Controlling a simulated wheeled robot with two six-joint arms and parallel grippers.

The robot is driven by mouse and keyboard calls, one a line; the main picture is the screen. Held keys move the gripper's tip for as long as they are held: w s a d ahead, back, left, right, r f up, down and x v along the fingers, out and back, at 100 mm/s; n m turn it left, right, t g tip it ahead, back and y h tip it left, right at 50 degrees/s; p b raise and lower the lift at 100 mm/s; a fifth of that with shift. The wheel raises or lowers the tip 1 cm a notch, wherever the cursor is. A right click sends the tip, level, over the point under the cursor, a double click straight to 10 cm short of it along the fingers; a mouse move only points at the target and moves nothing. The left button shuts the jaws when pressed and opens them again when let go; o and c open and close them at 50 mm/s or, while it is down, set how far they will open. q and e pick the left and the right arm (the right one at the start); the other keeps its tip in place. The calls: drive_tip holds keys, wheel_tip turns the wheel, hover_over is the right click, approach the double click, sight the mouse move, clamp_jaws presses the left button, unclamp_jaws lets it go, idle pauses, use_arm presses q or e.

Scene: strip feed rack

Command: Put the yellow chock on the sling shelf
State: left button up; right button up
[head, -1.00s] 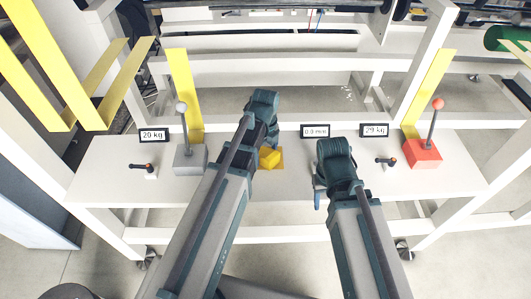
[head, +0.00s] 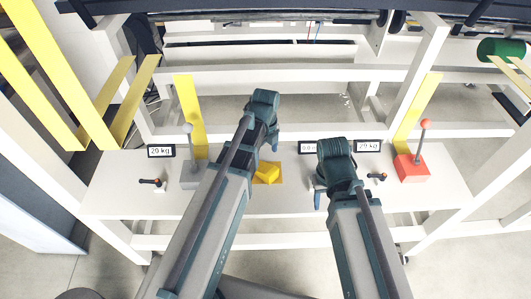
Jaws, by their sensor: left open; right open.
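The yellow chock (head: 266,173) sits on a darker yellow square on the white bench (head: 235,205). My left gripper (head: 274,143) is just behind the chock in the picture, mostly hidden by its own arm, with a blue fingertip showing. It is open and does not hold the chock. My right gripper (head: 317,199) is open and empty, to the right of the chock over the bench's front part; its arm hides most of it. I cannot tell for sure which surface is the sling shelf.
A grey box with a grey-knobbed lever (head: 188,130) stands left on the bench, a red box with a lever (head: 411,168) right. Yellow straps (head: 195,120) hang at both sides. White rack posts rise behind.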

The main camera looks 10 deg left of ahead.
use_arm(q)
drive_tip(key=s+d+r+n+p, duration=0.1)
drive_tip(key=s+d+n, duration=0.3)
drive_tip(key=n, duration=0.6)
drive_tip(key=s+d+r+n+y+p, duration=0.1)
drive_tip(key=s+d+r+n, duration=0.1)
drive_tip(key=s+d+n, duration=0.3)
drive_tip(key=shift+s+d+r+n, duration=0.25)
drive_tip(key=shift+s+n, duration=2)
drive_tip(key=shift+n, duration=0.25)
use_arm(e)
drive_tip(key=shift+r, duration=1.7)
use_arm(q)
drive_tip(key=shift+f+b, duration=0.4)
drive_tip(key=shift+f, duration=0.1)
use_arm(e)
drive_tip(key=shift+f, duration=0.5)
use_arm(q)
drive_tip(key=shift+c, duration=0.4)
